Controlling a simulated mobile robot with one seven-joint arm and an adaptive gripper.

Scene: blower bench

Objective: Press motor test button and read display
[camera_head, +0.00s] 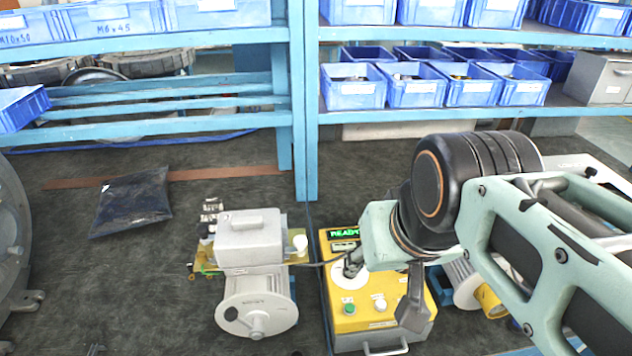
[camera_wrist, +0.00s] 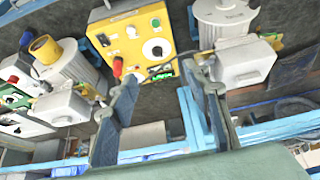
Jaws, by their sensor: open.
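The yellow test box (camera_head: 345,325) stands on the dark bench, below my arm. Its lit green display (camera_head: 343,233) reads "READ", with any further letters hard to make out. A green button (camera_head: 348,309) and a white round control (camera_head: 380,303) sit on its front part. In the wrist view the box (camera_wrist: 115,45) appears inverted, with the green button (camera_wrist: 155,22), a round dial (camera_wrist: 157,48) and the lit display (camera_wrist: 161,73). My gripper (camera_head: 385,281) is open and empty over the box, hiding part of its panel. Its spread fingers (camera_wrist: 163,80) show in the wrist view.
A grey motor unit (camera_head: 255,303) stands left of the box, with a dark cable running between them. A black bag (camera_head: 133,199) lies farther left. Shelves with blue bins (camera_head: 415,86) stand behind. Another motor (camera_head: 462,282) sits right of the box. Bench space at front left is clear.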

